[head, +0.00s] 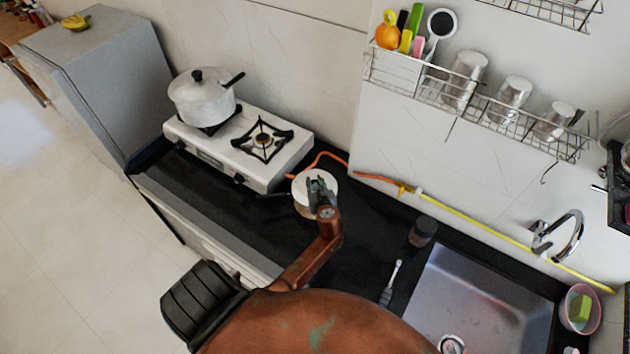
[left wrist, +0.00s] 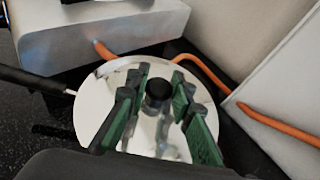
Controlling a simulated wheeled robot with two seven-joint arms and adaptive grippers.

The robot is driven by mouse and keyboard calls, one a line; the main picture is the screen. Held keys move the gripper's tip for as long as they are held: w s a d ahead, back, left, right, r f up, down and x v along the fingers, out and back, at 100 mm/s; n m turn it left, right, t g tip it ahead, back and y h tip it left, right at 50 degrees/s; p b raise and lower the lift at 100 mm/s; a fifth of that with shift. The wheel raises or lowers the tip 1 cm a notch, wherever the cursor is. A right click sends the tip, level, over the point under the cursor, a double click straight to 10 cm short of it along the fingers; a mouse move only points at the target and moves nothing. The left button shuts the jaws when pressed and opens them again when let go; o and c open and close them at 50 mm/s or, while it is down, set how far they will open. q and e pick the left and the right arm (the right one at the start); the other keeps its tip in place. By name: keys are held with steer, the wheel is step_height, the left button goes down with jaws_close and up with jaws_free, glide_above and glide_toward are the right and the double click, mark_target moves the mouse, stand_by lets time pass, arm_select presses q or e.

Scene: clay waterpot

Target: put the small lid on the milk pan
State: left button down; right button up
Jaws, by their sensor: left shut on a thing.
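The small lid (left wrist: 152,122) is a shiny round disc with a black knob (left wrist: 158,92), and it shows pale in the head view (head: 326,184). My left gripper (head: 320,186) is over it, with its green-padded fingers (left wrist: 158,100) on both sides of the knob, shut on the lid. The milk pan (head: 303,209) is directly under the lid, mostly hidden by it. The pan's dark handle (left wrist: 32,82) points left. I cannot tell whether the lid touches the pan's rim all round. My right gripper is not in view.
A white gas stove (head: 205,146) with a large lidded pot (head: 202,98) stands at the left. An orange hose (head: 335,155) runs behind the pan. A dark jar (head: 423,231), a brush (head: 391,283) and the sink (head: 475,300) are at the right. Black counter (head: 365,215) is clear between.

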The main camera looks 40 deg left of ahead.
arm_select(q)
steer(key=shift+f, duration=0.1)
stand_by(0.4)
steer(key=shift+s+f, duration=0.1)
steer(key=shift+f, duration=0.05)
steer(key=c, duration=1.6)
jaws_free()
steer(key=shift+s+d, duration=0.1)
steer(key=shift+d, duration=0.15)
steer(key=v, duration=1.1)
steer(key=shift+s+d, duration=0.1)
steer(key=shift+d, duration=0.05)
